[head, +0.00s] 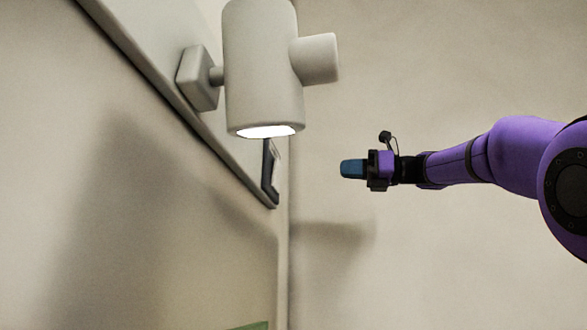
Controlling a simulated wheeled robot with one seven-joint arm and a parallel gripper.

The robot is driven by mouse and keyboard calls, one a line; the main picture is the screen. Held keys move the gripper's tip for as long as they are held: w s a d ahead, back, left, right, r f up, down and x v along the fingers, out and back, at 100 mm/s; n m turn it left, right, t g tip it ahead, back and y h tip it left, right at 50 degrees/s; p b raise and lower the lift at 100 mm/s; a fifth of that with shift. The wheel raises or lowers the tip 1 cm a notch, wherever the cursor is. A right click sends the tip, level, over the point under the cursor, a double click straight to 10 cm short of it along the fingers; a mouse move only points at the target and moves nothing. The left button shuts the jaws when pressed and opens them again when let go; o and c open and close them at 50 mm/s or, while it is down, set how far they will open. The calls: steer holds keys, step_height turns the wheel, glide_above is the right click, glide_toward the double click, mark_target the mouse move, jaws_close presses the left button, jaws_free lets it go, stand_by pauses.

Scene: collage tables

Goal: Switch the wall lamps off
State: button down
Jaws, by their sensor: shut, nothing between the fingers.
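A white cylindrical wall lamp (262,75) hangs on a square wall mount (198,79) at the upper middle of the head view. Its lower opening (265,131) glows bright white, so it is lit. A short round knob-like stub (315,59) sticks out from its right side. My gripper (352,169), with blue fingertips, is shut and empty. It appears to the right of and below the lamp in the picture, apart from it, pointing left. No second lamp can be made out clearly.
A dark, narrow fixture (269,172) is on the wall just below the lamp. A ledge or panel edge (150,73) runs diagonally along the left wall. A green patch (249,326) shows at the bottom edge. The space around my gripper looks clear.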

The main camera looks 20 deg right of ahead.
mark_target(281, 167)
steer(key=x, duration=1.4)
